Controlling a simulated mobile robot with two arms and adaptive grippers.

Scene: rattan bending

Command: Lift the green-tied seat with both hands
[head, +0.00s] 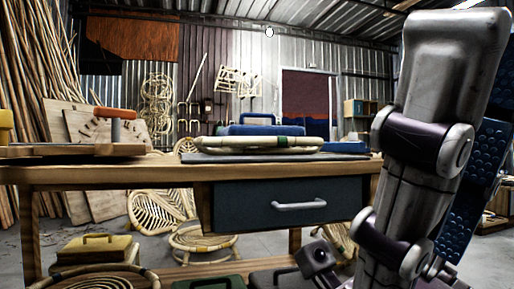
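The seat with green ties (258,144) is a flat pale rattan ring with a green band on its near rim. It lies level on a thin dark mat (220,156) on the wooden workbench. My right gripper (474,95) is upright, large and close to the camera at the right, well apart from the seat. Its grey jointed finger and blue studded pads show, but its opening is not clear. My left gripper is not in view.
A blue case (262,129) stands behind the seat, partly hidden by it. An orange-handled tool (115,114) stands on the bench's left. The workbench (150,175) has a dark drawer (290,205) with a silver handle. A yellow case (95,249) and a rattan stool (203,241) are lower down.

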